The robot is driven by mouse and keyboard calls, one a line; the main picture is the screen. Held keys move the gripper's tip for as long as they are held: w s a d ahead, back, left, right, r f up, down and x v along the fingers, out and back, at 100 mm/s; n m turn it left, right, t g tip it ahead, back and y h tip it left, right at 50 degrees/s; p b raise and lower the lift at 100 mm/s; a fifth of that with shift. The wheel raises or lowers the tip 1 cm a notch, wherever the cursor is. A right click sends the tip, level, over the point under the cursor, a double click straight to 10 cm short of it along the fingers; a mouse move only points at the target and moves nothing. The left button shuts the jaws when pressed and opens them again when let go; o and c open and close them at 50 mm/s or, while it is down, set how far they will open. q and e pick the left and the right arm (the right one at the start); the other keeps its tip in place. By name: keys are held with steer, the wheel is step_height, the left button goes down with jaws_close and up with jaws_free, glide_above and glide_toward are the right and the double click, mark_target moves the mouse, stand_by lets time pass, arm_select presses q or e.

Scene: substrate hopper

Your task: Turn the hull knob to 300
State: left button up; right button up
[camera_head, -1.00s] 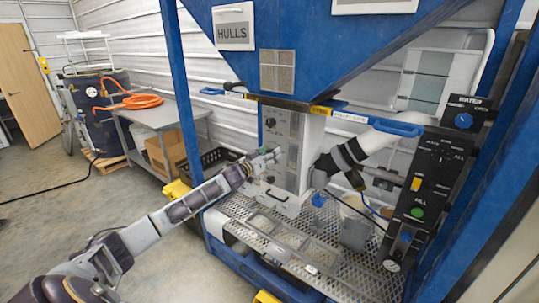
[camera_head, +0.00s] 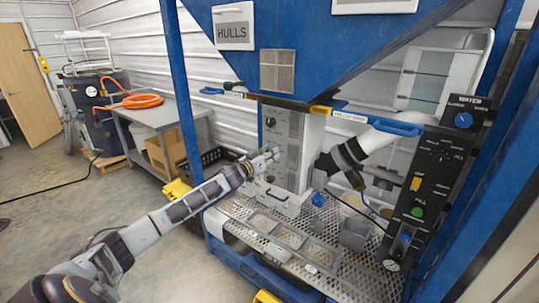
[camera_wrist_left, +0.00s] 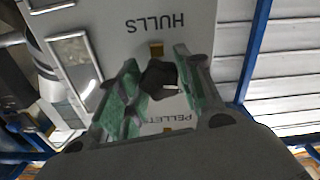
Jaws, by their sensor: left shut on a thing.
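The white control box (camera_head: 292,150) hangs under the blue hopper. A dark knob (camera_wrist_left: 157,80) shows in the left wrist view, between an upside-down HULLS label (camera_wrist_left: 155,22) and a partly hidden PELLETS label (camera_wrist_left: 167,117). My left gripper (camera_head: 272,158) reaches the lower front of the box. In the left wrist view its green-padded fingers (camera_wrist_left: 155,88) are on both sides of the knob and shut on it. A white line shows on the knob; I cannot read a number from it. Another dark knob (camera_head: 270,122) sits higher on the box. My right gripper is out of view.
A blue post (camera_head: 183,100) stands left of the box. A perforated tray (camera_head: 335,272) lies below it. A white pipe (camera_head: 378,140) and a dark WATER panel (camera_head: 437,170) are at the right. Open floor (camera_head: 120,222) lies at the left.

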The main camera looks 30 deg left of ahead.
arm_select(q)
steer(key=shift+m, duration=0.3)
steer(key=m+p, duration=0.1)
steer(key=m, duration=0.2)
steer(key=shift+m+p, duration=0.35)
steer(key=shift+m, duration=1.65)
steer(key=o, duration=1)
steer(key=shift+o, duration=0.2)
steer(key=shift+s, duration=0.2)
